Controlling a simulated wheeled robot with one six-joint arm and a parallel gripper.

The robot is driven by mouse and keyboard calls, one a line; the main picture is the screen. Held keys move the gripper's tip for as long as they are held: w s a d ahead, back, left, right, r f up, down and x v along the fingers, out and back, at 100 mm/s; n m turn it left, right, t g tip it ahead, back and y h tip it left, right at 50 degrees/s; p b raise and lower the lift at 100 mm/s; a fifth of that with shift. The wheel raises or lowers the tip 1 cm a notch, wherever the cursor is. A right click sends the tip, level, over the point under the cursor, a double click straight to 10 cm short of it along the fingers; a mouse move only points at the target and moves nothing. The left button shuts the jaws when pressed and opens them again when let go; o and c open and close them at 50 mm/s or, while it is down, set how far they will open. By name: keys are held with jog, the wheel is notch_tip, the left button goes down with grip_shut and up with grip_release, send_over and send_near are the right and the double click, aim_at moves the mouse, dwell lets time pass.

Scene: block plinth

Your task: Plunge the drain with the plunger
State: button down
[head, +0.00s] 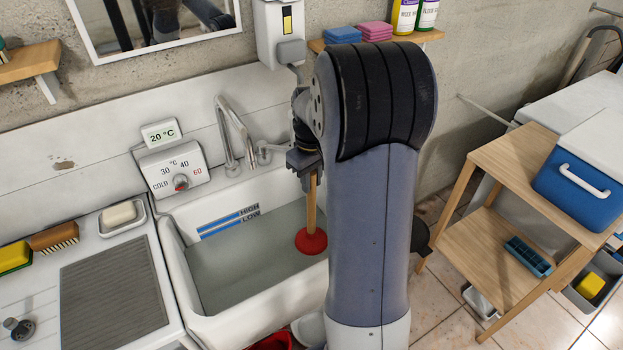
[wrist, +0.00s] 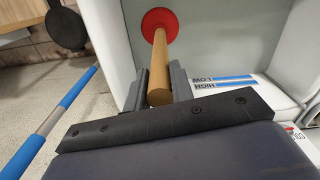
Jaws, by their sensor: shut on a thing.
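The plunger has a wooden handle (head: 312,205) and a red cup (head: 311,241). My gripper (head: 305,165) is shut on the upper part of the handle and holds the plunger over the right part of the sink (head: 178,262). In the wrist view the handle (wrist: 159,65) sits between the two fingers of my gripper (wrist: 158,92), with the red cup (wrist: 160,22) beyond. The plunger is close to upright. The sink holds greyish water (head: 235,272). The cup looks at or just above the water; I cannot tell whether it touches. The drain is not visible.
A tap (head: 233,130) and temperature dial (head: 176,172) stand behind the sink. A soap dish (head: 122,218), brush (head: 54,237) and ribbed drainboard (head: 113,287) lie left. A wooden shelf stand (head: 495,165) with a blue cooler (head: 577,190) is right. My arm hides the sink's right side.

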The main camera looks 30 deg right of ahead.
jog(key=shift+f+b, duration=0.4)
jog(key=shift+f, duration=0.3)
dwell(0.4)
jog(key=shift+r, duration=0.15)
jog(key=shift+r+p, duration=0.45)
jog(key=shift+p, duration=0.1)
jog(key=shift+r, duration=0.1)
notch_tip(320, 180, up, 22)
jog(key=p, duration=1.3)
